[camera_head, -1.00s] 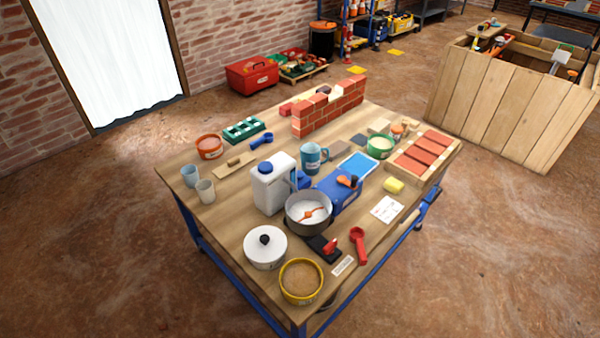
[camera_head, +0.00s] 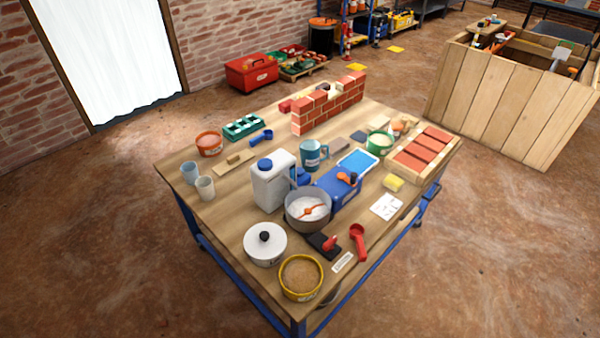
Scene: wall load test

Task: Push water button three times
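No control clearly readable as a water button shows in the head view. A blue device (camera_head: 345,199) with an orange and black knob (camera_head: 347,179) stands on the workbench, beside a metal mixing pot (camera_head: 308,221) holding pale material and an orange paddle. A white canister (camera_head: 268,190) with a blue cap stands left of the device. A blue measuring mug (camera_head: 312,154) stands behind it. A small black device with a red part (camera_head: 327,244) lies in front of the pot; its function is unclear. Neither of my grippers is in view.
The wooden workbench (camera_head: 232,213) also holds a white lidded pot (camera_head: 265,245), a yellow-rimmed sand bowl (camera_head: 301,277), a red scoop (camera_head: 358,242), a small brick wall (camera_head: 330,107) and a tray of bricks (camera_head: 424,151). A large wooden crate (camera_head: 505,100) stands behind right.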

